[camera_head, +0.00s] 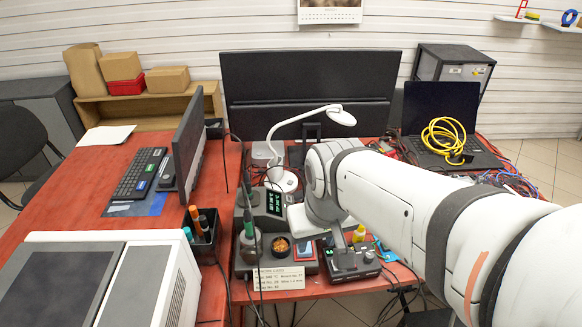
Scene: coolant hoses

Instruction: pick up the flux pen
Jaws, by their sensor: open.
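I cannot tell for certain which item is the flux pen. A black pen holder (207,247) stands on the red desk left of centre. In it are an orange-topped pen (194,214), a dark pen with a brownish top (204,222) and a teal-capped pen (188,233), all roughly upright. My arm reaches in from the right, across the middle of the desk, and its wrist bends down over the soldering gear. The fingertips of my gripper do not show; my own arm links hide that area. The pen holder stands well to the left of my wrist.
A soldering station (262,203), a paper label card (278,279), a black control box (352,266) and a yellow-capped bottle (358,233) crowd the centre. A white lamp (285,180) rises behind. A monitor (188,146) and a large grey-white machine (150,285) flank the pen holder.

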